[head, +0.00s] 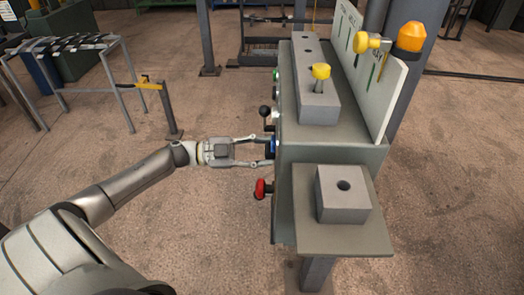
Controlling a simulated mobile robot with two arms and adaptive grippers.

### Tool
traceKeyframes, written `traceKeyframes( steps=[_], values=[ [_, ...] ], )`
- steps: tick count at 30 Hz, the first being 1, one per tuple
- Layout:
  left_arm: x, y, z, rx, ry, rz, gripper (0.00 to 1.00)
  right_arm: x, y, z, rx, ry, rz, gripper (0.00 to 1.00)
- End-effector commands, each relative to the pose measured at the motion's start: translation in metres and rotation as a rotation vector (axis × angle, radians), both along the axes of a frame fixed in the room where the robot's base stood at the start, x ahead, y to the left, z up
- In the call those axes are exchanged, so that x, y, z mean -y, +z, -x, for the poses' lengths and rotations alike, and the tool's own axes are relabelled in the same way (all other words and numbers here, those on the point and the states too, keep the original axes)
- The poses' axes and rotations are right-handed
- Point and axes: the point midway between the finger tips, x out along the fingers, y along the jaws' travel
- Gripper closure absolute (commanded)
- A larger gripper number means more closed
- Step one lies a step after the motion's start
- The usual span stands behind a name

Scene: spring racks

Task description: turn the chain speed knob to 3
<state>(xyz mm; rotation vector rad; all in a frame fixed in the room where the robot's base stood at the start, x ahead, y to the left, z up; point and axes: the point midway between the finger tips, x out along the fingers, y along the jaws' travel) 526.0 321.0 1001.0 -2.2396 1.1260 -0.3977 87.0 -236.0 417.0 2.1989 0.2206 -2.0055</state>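A blue knob (274,147) sits on the left-facing side of the grey machine (330,150). My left gripper (269,151) points right at it, one finger towards the top of the picture and one towards the bottom, with the knob at the fingertips. The fingers are spread apart; I cannot tell whether they press on the knob or only stand around it. The knob's pointer, scale and any label are not visible from here, so its setting cannot be read. My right gripper is not in view.
A red knob (261,189) sticks out below the blue one, and a black-balled lever (265,111) above it. A grey block (342,194) stands on the machine's front shelf. A yellow-topped post (170,110) and rack (75,60) stand left. Floor between is clear.

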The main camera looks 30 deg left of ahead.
Motion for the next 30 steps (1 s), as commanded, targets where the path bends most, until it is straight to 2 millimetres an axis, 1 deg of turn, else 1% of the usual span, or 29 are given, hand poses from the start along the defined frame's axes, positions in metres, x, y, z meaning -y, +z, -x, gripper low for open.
traceKeyframes(
  steps=[5, 11, 24, 30],
  values=[
    [0.0, -0.001, 0.0, 0.006, -0.001, -0.004, 0.82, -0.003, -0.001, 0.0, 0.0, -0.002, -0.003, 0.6],
    [0.0, -0.003, 0.001, 0.061, -0.002, -0.039, 0.82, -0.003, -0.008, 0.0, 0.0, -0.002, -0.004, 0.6],
    [0.0, -0.005, 0.001, 0.309, -0.001, -0.191, 0.82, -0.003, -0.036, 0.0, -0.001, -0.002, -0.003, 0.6],
    [0.0, -0.005, 0.001, 0.392, -0.002, -0.242, 0.82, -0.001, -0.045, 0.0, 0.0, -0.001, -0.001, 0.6]
  ],
)
